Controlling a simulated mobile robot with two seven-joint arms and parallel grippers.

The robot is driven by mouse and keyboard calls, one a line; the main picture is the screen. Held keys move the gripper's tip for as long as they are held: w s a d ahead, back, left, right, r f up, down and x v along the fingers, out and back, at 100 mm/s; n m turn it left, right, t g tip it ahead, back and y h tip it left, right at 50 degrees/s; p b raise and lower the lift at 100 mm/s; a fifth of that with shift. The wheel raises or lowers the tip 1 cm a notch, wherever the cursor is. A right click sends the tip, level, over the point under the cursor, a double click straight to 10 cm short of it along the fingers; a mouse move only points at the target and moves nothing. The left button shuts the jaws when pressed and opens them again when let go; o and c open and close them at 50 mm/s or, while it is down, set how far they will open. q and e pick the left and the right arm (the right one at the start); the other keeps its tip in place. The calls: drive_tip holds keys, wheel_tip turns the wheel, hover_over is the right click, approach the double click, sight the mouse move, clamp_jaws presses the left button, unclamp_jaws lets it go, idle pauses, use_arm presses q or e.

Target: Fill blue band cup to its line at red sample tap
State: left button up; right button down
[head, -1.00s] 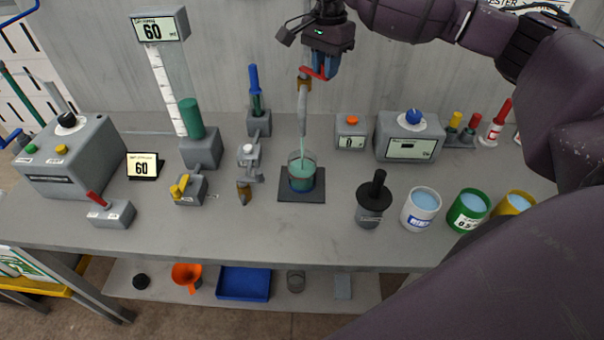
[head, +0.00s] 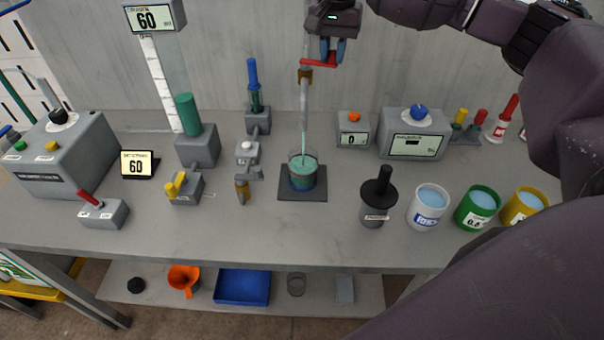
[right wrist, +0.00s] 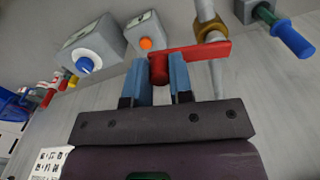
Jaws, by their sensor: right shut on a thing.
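The clear cup (head: 302,173) stands upright on a dark square pad (head: 302,195) under the tap. It holds teal liquid, and a thin stream (head: 304,140) runs into it from the spout. A bluish band shows low on the cup; I cannot make out the fill line. The red tap handle (head: 318,63) sits atop the brass-collared pipe (head: 304,90). My right gripper (head: 333,62) is shut on the handle's red peg; in the right wrist view the blue fingers are either side of the peg (right wrist: 159,70). My left gripper is not in view.
A grey valve with a white knob (head: 245,150) stands left of the cup. A dark plunger-topped container (head: 376,200) and white, green and yellow cups (head: 428,208) stand to the right. A display box (head: 412,135) is behind them. The front middle of the bench is clear.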

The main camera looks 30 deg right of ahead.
drive_tip(key=shift+w+d+f, duration=0.1)
drive_tip(key=shift+w+d+f+n+b, duration=0.1)
drive_tip(key=shift+w+d+n+b, duration=0.15)
drive_tip(key=shift+n+b, duration=0.45)
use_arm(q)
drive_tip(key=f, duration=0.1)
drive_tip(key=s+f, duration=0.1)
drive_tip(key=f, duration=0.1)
use_arm(e)
drive_tip(key=shift+w+d+r+n, duration=0.15)
drive_tip(key=shift+w+r+n, duration=0.05)
drive_tip(key=shift+n, duration=0.6)
drive_tip(key=c, duration=0.9)
unclamp_jaws()
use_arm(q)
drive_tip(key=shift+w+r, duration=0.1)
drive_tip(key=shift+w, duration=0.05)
use_arm(e)
drive_tip(key=o, duration=0.9)
